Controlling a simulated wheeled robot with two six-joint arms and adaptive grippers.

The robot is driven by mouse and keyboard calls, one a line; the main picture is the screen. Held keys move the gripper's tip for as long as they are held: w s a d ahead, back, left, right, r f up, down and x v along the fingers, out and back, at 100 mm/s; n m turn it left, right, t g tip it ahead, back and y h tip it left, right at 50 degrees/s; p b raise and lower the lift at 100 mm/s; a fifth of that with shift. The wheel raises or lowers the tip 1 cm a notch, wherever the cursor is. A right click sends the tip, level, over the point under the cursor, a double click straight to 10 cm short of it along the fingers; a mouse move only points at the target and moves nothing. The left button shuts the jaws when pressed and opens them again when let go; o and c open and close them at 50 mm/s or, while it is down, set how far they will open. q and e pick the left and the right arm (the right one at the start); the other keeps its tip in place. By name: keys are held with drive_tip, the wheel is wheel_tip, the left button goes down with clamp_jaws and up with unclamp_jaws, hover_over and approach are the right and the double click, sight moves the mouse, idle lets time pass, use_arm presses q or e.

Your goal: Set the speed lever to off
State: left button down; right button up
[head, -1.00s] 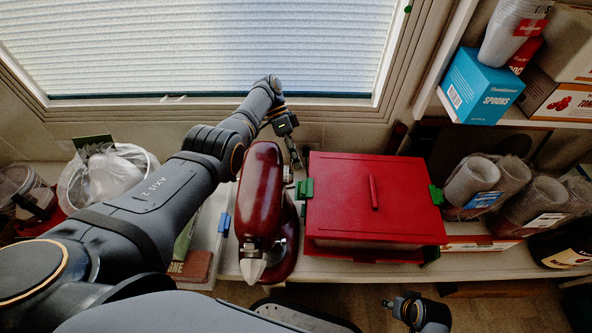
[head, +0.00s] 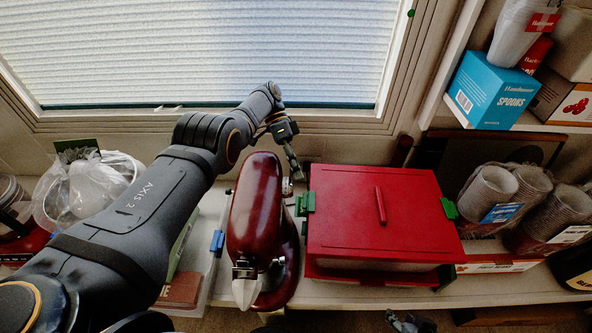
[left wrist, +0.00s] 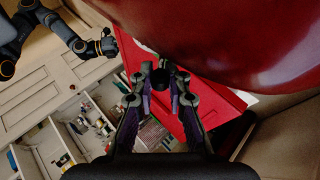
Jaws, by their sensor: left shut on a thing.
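The dark red stand mixer (head: 257,205) stands on the counter below the window. Its glossy red head also fills the upper right of the left wrist view (left wrist: 235,35). My left gripper (head: 297,175) reaches down at the mixer's right side, by the red box. In the left wrist view my left gripper (left wrist: 162,77) is shut on a small dark knob, the speed lever (left wrist: 160,79), beside the mixer head. Most of the lever is hidden by the fingers, and its setting cannot be read. My right gripper (head: 410,322) shows only partly at the bottom edge.
A red box (head: 345,215) with green clips stands close to the mixer's right. A bowl wrapped in clear plastic (head: 90,190) is at the left. Cups in plastic (head: 490,190) stand at the right, below a shelf with a blue spoons box (head: 490,90).

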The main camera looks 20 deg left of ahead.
use_arm(q)
drive_tip(key=c, duration=1.3)
unclamp_jaws()
